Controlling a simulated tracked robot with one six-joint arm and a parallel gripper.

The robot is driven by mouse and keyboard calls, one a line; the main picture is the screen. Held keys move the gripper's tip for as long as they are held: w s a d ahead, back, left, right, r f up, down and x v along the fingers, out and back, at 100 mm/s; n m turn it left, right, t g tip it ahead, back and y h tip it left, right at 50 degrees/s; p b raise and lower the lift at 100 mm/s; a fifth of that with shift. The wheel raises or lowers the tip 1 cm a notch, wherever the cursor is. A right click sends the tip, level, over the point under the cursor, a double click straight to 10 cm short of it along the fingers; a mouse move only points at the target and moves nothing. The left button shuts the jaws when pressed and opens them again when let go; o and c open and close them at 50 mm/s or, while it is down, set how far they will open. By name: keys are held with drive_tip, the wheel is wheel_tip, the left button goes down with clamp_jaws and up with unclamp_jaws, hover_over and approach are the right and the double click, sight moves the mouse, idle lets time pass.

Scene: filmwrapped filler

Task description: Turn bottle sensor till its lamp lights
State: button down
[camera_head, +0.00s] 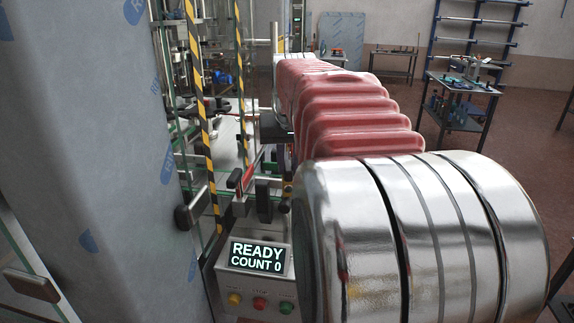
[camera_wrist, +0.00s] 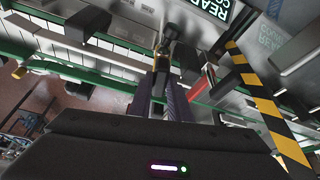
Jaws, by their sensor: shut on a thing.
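In the wrist view, my gripper (camera_wrist: 160,88) reaches up from the dark housing at the bottom, with narrow dark fingers close together. They are shut on the bottle sensor (camera_wrist: 165,46), a slim dark and brass-coloured part beside the green-edged conveyor rail. The sensor points up and slightly right in the picture. No lit lamp shows on it, but much of it is small and partly covered by the fingers. In the head view, I cannot make out the gripper or the sensor clearly; my arm fills the right side.
A control box display (camera_head: 258,257) reads READY, COUNT 0, above yellow, red and green buttons. Yellow-black striped posts (camera_head: 200,110) and glass panels stand close by. A large film-covered panel (camera_head: 90,160) fills the left. A red part (camera_wrist: 200,88) lies close right of the fingers.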

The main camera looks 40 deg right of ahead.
drive_tip(key=shift+w+m+g+h, duration=0.1)
drive_tip(key=shift+m+g+h, duration=0.35)
drive_tip(key=shift+m, duration=0.95)
drive_tip(key=c, duration=1.6)
unclamp_jaws()
drive_tip(key=shift+c, duration=0.2)
drive_tip(key=shift+a, duration=0.1)
drive_tip(key=v, duration=1.3)
drive_tip(key=shift+a+r, duration=0.15)
drive_tip(key=shift+r, duration=0.2)
